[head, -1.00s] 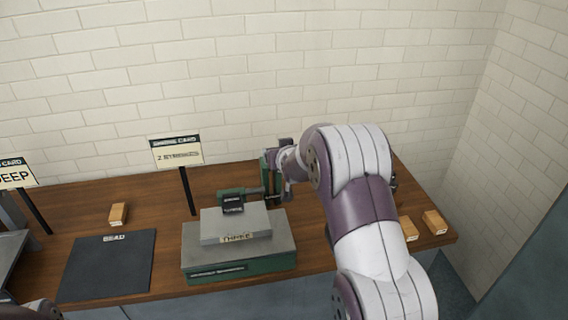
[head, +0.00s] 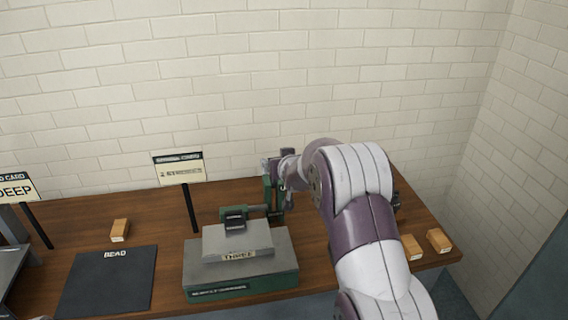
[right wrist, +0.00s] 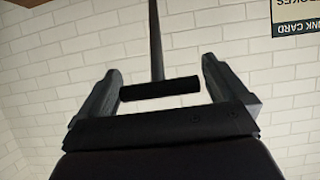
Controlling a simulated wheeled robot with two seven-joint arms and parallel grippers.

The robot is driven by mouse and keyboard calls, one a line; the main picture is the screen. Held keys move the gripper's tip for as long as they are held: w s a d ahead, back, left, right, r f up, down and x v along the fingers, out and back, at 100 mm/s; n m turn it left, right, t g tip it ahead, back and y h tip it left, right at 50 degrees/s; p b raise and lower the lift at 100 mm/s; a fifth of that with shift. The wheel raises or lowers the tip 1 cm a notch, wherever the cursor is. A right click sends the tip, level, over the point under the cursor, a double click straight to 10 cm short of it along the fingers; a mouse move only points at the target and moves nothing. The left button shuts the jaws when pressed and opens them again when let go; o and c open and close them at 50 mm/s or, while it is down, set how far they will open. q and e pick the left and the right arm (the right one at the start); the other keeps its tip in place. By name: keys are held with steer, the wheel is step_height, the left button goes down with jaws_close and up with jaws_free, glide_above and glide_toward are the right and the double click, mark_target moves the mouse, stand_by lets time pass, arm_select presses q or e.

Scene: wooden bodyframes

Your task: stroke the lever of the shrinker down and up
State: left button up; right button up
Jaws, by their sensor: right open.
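The shrinker (head: 240,280) is a green machine with a grey stepped top marked THREE, standing on the wooden bench. Its small dark head (head: 235,221) sits above the top plate. The lever shows in the right wrist view as a thin upright rod with a black crosswise handle (right wrist: 160,89). My right gripper (right wrist: 160,72) is open, with one finger at each end of the handle. I cannot tell whether the fingers touch it. In the head view my right gripper (head: 275,168) is small, behind the shrinker, partly hidden by my arm. My left gripper is not in view.
A card on a post (head: 179,169) reads 2 strokes. A dark mat marked BEAD (head: 108,280) lies to the left. Wooden blocks lie at the left (head: 120,230) and right (head: 411,247). A brick wall (head: 300,80) closes the back.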

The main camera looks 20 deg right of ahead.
steer(key=b+v, duration=0.4)
steer(key=v, duration=0.8)
steer(key=shift+s+a, duration=0.15)
steer(key=shift+s, duration=0.15)
steer(key=shift+r, duration=0.15)
steer(key=s+a+f+n+g+y, duration=0.1)
steer(key=s+a+f+g, duration=0.4)
steer(key=s+f, duration=0.4)
steer(key=s+a+f+n+g+y, duration=0.1)
steer(key=s+a+f+n+g, duration=0.1)
steer(key=s+a+f+g, duration=0.3)
steer(key=s+a+f, duration=0.1)
steer(key=s+f, duration=0.3)
steer(key=s, duration=0.6)
steer(key=shift+s+a+g+y, duration=0.3)
steer(key=shift+a+g+y, duration=0.05)
steer(key=shift+g+y, duration=0.05)
